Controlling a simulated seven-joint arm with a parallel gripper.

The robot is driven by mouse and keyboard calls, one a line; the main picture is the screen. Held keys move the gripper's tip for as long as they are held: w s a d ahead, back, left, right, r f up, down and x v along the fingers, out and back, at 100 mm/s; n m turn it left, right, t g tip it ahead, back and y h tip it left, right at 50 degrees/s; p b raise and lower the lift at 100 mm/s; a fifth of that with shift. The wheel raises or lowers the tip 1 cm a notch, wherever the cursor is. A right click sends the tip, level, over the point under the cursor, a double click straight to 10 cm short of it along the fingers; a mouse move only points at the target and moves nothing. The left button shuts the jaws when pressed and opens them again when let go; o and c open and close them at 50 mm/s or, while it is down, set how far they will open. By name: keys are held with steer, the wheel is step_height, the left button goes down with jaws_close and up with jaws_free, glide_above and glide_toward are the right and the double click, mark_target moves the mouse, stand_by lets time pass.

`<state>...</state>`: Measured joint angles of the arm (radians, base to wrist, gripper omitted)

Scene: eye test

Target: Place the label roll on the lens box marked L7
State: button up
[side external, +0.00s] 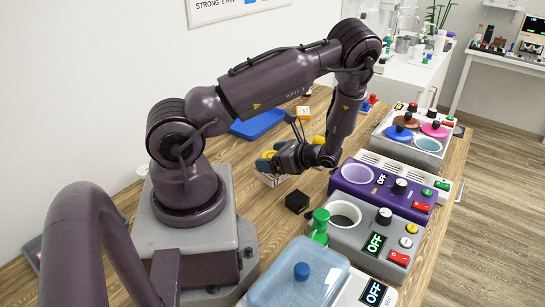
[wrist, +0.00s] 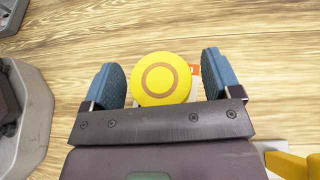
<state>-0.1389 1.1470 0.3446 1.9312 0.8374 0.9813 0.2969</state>
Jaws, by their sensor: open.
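My gripper (wrist: 160,80) is open, with its blue-padded fingers on either side of a round yellow piece with a brown ring, which looks like the label roll (wrist: 161,79). A narrow gap shows on each side of it. A pale box with an orange mark (wrist: 194,70) shows partly behind the roll. In the side external view my gripper (side external: 270,157) is low over the table, with the yellow roll (side external: 268,154) at its fingers and a small whitish box (side external: 269,180) just below. Its marking is hidden. Another small orange and white box (side external: 303,113) stands farther back; its marking is unreadable.
A black block (side external: 297,201) and a green bottle (side external: 320,226) are in front. Devices, including a purple one (side external: 382,190), line the right side. A blue tray (side external: 257,123) lies behind. Another yellow thing (side external: 318,140) is partly hidden by my arm.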

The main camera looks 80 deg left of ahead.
steer(key=shift+w+d+r, duration=0.1)
steer(key=v, duration=1.2)
steer(key=d+r+n+t+h, duration=0.25)
steer(key=d+r+t, duration=0.2)
steer(key=r, duration=0.35)
steer(key=d+r+n+t+h, duration=0.25)
steer(key=d+r, duration=0.25)
steer(key=r, duration=0.3)
steer(key=s+d+r+n+t+h, duration=0.3)
steer(key=s+d+r+t, duration=0.4)
steer(key=d+r+t, duration=0.1)
step_height(320, 180, up, 2)
steer(key=shift+s+d+r+t+h, duration=0.1)
steer(key=shift+s+d+t+h, duration=0.2)
steer(key=shift+t+h, duration=0.15)
